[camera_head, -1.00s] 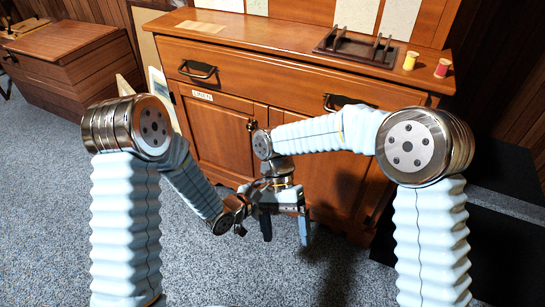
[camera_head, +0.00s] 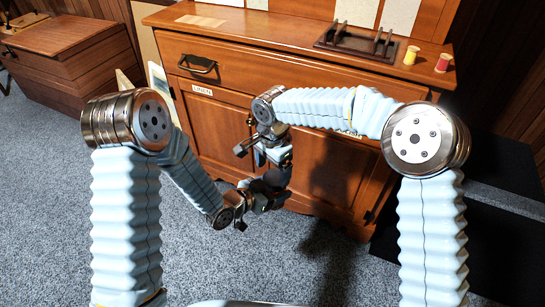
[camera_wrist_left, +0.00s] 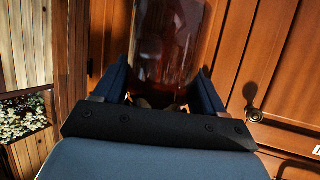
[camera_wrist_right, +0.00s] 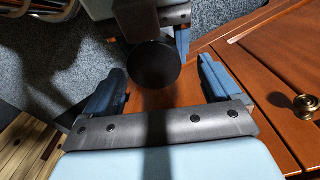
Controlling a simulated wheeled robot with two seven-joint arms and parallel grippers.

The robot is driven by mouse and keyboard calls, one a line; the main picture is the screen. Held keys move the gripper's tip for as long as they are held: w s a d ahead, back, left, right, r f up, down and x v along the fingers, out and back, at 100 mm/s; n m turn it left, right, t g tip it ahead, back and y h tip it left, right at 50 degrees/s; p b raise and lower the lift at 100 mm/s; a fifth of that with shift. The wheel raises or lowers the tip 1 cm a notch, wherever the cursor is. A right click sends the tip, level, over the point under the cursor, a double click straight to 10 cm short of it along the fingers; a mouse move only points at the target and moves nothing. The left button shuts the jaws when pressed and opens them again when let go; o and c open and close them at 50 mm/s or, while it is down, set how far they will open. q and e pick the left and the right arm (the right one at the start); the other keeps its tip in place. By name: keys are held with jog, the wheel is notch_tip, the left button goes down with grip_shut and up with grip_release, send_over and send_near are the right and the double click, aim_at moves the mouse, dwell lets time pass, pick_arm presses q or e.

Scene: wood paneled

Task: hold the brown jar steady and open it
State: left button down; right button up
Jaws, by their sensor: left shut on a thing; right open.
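The brown jar (camera_wrist_left: 168,45) is a translucent brown glass body, upright between the two fingers of my left gripper (camera_wrist_left: 165,85) in the left wrist view. My left gripper is shut on it; in the head view this gripper (camera_head: 268,196) is low in front of the cabinet. The jar's dark round lid (camera_wrist_right: 154,66) faces the right wrist camera, ahead of and between the fingers of my right gripper (camera_wrist_right: 162,75). That gripper is open, and a gap shows on both sides of the lid. In the head view my right gripper (camera_head: 276,155) is just above the left one and hides much of the jar.
A wooden cabinet (camera_head: 225,125) stands close behind both grippers, with dark handles and doors. On its top are a dark rack (camera_head: 355,45), a yellow spool (camera_head: 411,55) and a red spool (camera_head: 443,62). Grey carpet (camera_head: 240,265) in front is clear.

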jog(key=shift+f, duration=1)
jog(key=c, duration=1.1)
jog(key=n, duration=0.4)
jog(key=shift+a+r+n, duration=0.15)
jog(key=shift+n, duration=0.25)
jog(key=shift+s+a+n, duration=0.1)
jog(key=shift+n, duration=1)
jog(key=o, duration=1.2)
jog(key=shift+c, duration=0.2)
